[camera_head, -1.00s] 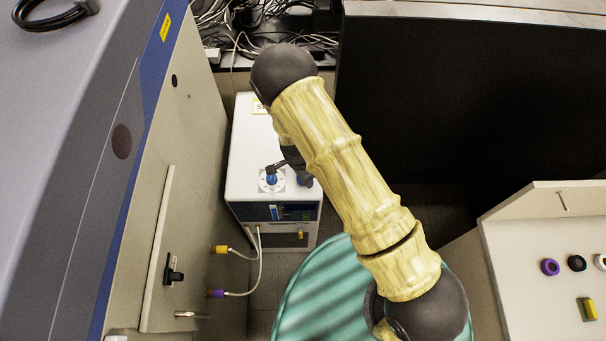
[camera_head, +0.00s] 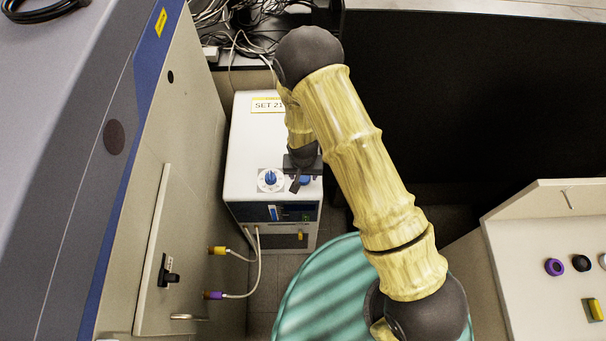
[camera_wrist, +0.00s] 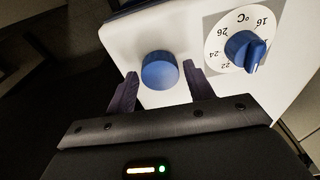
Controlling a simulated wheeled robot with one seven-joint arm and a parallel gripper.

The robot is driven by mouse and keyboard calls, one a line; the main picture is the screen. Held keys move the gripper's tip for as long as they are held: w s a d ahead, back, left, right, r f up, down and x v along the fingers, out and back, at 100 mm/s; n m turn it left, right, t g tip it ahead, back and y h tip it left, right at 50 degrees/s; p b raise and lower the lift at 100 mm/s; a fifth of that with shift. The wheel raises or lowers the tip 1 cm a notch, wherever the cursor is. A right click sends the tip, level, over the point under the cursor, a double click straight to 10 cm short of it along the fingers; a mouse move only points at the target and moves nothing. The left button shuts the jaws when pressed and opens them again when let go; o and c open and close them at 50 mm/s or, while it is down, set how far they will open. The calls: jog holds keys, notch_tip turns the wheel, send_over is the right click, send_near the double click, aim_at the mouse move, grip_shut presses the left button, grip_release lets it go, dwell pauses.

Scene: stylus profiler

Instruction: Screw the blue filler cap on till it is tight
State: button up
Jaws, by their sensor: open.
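The blue filler cap (camera_wrist: 160,71) is a round blue cap on the white top of the chiller box (camera_head: 246,160). In the wrist view it sits between the two dark fingers of my gripper (camera_wrist: 159,88), nearer their tips, with a gap visible on the right side. The fingers are open and not closed on the cap. In the head view my gripper (camera_head: 303,178) is over the front right of the box top, and the cap (camera_head: 306,181) is mostly hidden beneath it. How far the cap is screwed down cannot be told.
A blue temperature knob (camera_wrist: 244,50) on a white dial stands close to the right finger in the wrist view. Two hoses (camera_head: 258,262) run from the box front to the large machine (camera_head: 165,170) at left. A dark panel (camera_head: 450,110) stands at right.

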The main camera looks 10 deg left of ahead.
jog(key=shift+n, duration=0.8)
jog(key=shift+c, duration=0.3)
grip_shut()
jog(key=m+b, duration=0.1)
jog(key=m, duration=0.3)
jog(key=shift+m, duration=0.3)
jog(key=m, duration=0.4)
jog(key=shift+w+a+m+h+p, duration=0.1)
jog(key=shift+m+h+p, duration=0.2)
jog(key=shift+h, duration=0.1)
jog(key=shift+r, duration=0.1)
